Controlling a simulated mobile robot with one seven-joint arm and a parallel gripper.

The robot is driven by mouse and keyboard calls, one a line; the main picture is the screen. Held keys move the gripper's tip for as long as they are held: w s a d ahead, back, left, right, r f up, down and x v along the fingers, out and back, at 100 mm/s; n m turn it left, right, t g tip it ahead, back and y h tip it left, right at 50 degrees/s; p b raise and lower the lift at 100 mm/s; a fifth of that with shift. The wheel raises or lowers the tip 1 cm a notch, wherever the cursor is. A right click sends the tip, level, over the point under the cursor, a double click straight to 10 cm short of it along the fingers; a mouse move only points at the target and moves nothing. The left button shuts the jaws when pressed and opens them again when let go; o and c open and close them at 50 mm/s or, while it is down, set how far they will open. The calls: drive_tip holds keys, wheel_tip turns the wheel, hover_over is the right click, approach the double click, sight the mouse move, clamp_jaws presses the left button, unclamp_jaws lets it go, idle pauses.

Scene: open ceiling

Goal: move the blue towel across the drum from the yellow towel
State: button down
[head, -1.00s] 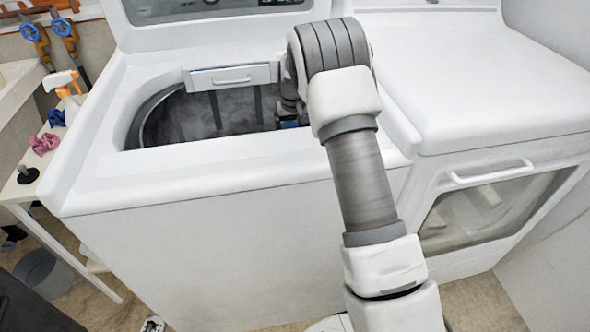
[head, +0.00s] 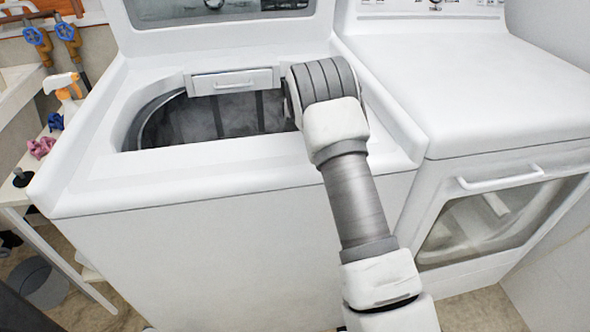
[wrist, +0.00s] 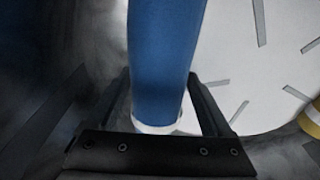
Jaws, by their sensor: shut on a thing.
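The blue towel (wrist: 165,45) is a long rolled shape with a pale end, standing out between my fingers in the wrist view. My gripper (wrist: 158,88) is shut on it, with one finger on each side. A yellow towel (wrist: 314,112) with a white band shows in part at the right edge of the wrist view. The drum (head: 205,120) is open at the top in the head view; its pale slotted surface (wrist: 225,60) shows in the wrist view. In the head view my arm and the washer rim hide my gripper and both towels.
The washer's front rim (head: 215,165) lies below the opening, and a dispenser drawer (head: 232,80) hangs over the back of it. A white dryer (head: 470,85) stands close on the right. A side table with a spray bottle (head: 66,85) is at the left.

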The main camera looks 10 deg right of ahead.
drive_tip(key=shift+f, duration=0.15)
unclamp_jaws()
